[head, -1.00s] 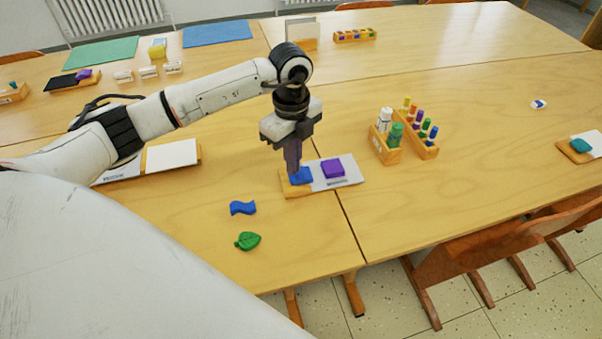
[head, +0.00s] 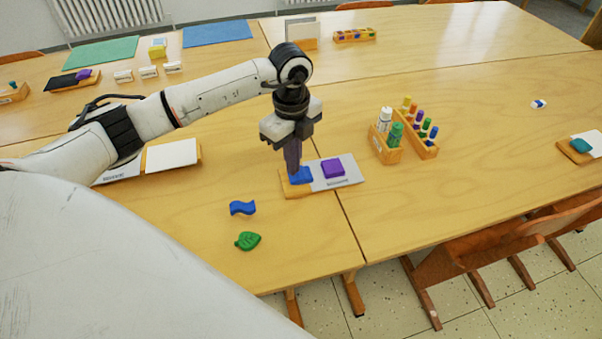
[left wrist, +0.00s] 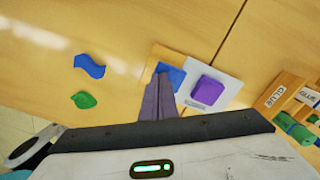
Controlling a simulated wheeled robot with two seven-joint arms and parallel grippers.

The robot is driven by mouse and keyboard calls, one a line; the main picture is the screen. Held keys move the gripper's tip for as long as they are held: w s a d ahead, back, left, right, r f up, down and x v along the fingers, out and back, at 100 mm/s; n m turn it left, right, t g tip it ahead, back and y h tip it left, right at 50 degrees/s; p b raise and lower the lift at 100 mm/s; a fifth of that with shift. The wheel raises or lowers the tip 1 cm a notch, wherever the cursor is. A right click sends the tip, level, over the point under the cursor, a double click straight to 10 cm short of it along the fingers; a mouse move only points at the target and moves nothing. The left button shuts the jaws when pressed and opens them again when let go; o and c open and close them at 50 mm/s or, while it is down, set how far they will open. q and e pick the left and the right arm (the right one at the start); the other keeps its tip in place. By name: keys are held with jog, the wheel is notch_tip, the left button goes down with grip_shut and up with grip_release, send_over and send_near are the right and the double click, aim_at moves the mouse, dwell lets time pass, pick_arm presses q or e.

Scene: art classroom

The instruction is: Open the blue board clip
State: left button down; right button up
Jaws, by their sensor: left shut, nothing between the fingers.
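The blue board clip (head: 301,175) sits at the left end of a small wooden board (head: 296,190) that holds a white sheet. It also shows in the left wrist view (left wrist: 172,73), partly hidden by my fingers. A purple block (head: 333,168) lies on the sheet just right of the clip, and also shows in the left wrist view (left wrist: 207,91). My left gripper (head: 295,171) points down with its fingers shut and empty, the tips at the clip. I cannot tell whether they touch it. My right gripper is not in view.
A blue wavy piece (head: 242,208) and a green leaf piece (head: 247,241) lie left of and in front of the board. A glue bottle holder (head: 386,152) and a rack of coloured pegs (head: 428,149) stand to the right. The front table between is clear.

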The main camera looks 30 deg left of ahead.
pick_arm(q)
jog(key=shift+f+b, duration=0.45)
jog(key=shift+f, duration=0.25)
jog(key=shift+r, duration=0.1)
notch_tip(320, 180, up, 7)
jog(key=p, duration=0.5)
jog(key=shift+p, duration=0.4)
dwell(0.6)
